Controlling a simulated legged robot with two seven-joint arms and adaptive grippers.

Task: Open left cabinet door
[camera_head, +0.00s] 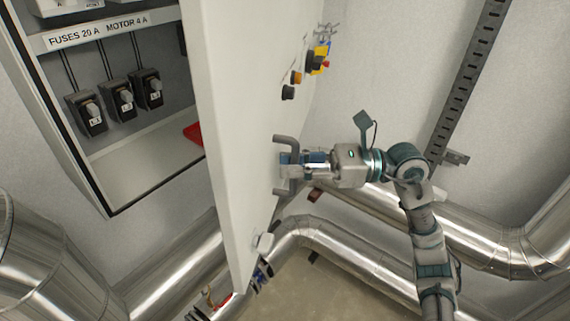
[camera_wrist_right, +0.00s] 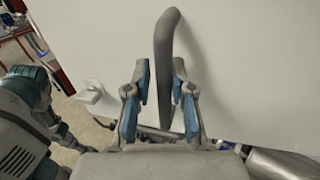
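The cabinet door (camera_head: 238,100) is a large white panel standing swung out from the left cabinet (camera_head: 150,165), whose inside shows. A grey curved handle (camera_head: 281,186) is on the door's outer face; it also shows in the right wrist view (camera_wrist_right: 163,45). My right gripper (camera_head: 288,160) is at the handle. In the right wrist view its blue-padded fingers (camera_wrist_right: 160,85) are apart, with the handle between or just beyond them and a gap on the left. Contact cannot be told. My left gripper is not clearly seen.
Black switches (camera_head: 118,97) and a red item (camera_head: 195,132) are inside the cabinet. Knobs (camera_head: 297,78) are on the door, and a white latch (camera_head: 263,242) is near its lower edge. Shiny pipes (camera_head: 330,245) run below and to the right. A perforated rail (camera_head: 470,80) is on the wall.

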